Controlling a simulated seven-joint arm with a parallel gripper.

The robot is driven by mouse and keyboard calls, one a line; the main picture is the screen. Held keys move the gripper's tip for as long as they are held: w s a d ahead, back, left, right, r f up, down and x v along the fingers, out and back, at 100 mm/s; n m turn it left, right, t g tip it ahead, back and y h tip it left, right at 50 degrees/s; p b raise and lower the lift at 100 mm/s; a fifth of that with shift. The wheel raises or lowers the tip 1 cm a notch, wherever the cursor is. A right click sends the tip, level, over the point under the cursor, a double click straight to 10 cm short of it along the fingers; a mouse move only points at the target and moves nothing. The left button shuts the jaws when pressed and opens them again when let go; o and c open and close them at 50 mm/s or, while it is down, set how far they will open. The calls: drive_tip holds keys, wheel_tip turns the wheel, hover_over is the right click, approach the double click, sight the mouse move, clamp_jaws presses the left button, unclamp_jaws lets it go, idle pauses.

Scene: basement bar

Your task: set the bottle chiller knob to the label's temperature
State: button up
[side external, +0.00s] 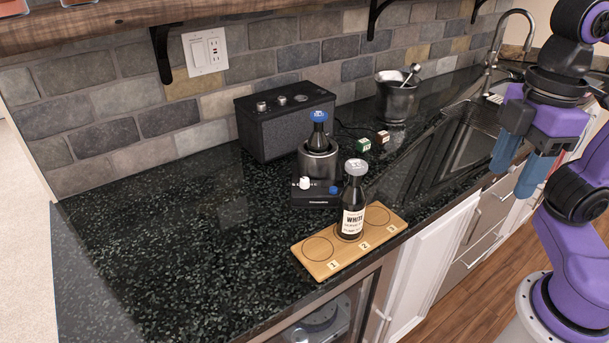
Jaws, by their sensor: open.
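The bottle chiller (317,197) stands on the dark counter, with a black base and a grey round holder (320,162). A dark bottle with a blue cap (319,131) stands in the holder. A white knob (305,183) and a blue knob (334,190) sit on the base; their settings are too small to read. A dark bottle (353,205) with a white label reading "WHITE" stands on circle 2 of the wooden board (322,264); its smaller print is unreadable. My gripper (517,180) is open and empty, pointing down at the right, well away from the chiller.
A black speaker box (285,125) stands behind the chiller. Small green (363,145) and brown (383,137) cubes lie right of it, near a dark mortar with pestle (397,98). A sink and faucet (500,40) are at the back right. The counter's left side is clear.

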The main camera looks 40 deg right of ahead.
drive_tip(key=w+a+r+n, duration=0.1)
drive_tip(key=w+a+r, duration=0.2)
drive_tip(key=w+a, duration=0.35)
drive_tip(key=w+a+r+n, duration=0.1)
drive_tip(key=w+a+r, duration=0.15)
drive_tip(key=w, duration=0.75)
drive_tip(key=n, duration=0.2)
hover_over(304, 179)
wheel_tip(304, 179, down, 4)
wheel_tip(304, 179, down, 22)
drive_tip(key=shift+d+f, duration=0.1)
clamp_jaws()
